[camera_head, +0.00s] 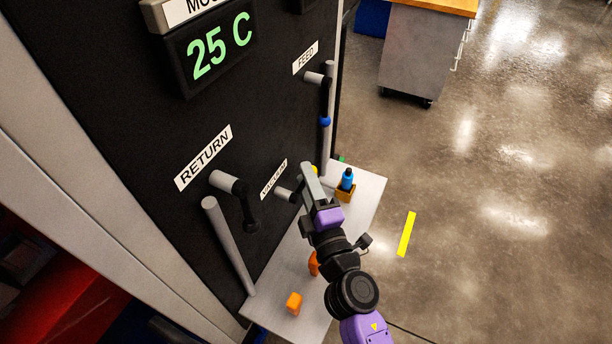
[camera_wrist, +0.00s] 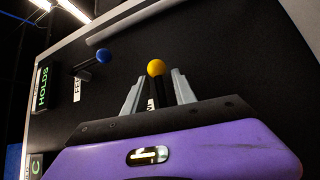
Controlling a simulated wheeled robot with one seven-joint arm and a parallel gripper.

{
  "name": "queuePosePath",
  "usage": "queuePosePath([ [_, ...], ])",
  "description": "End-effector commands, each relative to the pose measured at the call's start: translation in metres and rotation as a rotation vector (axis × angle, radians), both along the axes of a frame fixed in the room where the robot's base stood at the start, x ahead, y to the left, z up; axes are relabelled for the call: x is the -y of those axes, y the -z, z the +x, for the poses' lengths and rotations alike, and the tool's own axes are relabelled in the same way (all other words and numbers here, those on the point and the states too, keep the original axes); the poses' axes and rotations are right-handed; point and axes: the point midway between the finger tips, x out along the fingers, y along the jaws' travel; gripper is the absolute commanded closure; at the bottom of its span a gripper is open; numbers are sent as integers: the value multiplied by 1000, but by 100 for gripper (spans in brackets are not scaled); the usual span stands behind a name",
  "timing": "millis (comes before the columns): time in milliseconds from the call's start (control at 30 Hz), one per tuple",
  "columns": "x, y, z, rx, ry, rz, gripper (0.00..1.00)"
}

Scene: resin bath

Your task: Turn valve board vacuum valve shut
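The vacuum valve (camera_head: 285,194) sits low on the black board beside a small label reading VACUUM, partly hidden by my gripper. Its yellow ball knob (camera_wrist: 155,68) shows in the wrist view on a dark lever, between my two grey fingers. Whether either finger touches the lever cannot be told.
The RETURN valve (camera_head: 230,184) is at left, with a grey pipe (camera_head: 229,246) below. The FEED valve with blue knob (camera_head: 325,121) is above right. A light shelf (camera_head: 362,205) below holds a blue bottle (camera_head: 347,178) and orange items (camera_head: 294,303). Open floor lies right.

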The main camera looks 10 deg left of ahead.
Motion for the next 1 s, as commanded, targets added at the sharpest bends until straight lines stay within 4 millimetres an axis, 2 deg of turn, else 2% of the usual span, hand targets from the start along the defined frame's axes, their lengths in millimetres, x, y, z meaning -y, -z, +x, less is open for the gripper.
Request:
queuePosePath([
  [300,-1,0,2,0,0,1,67],
  [467,-1,0,2,0,0,1,99],
  [500,-1,0,2,0,0,1,100],
  [1000,5,1,4,-2,12,0,100],
])
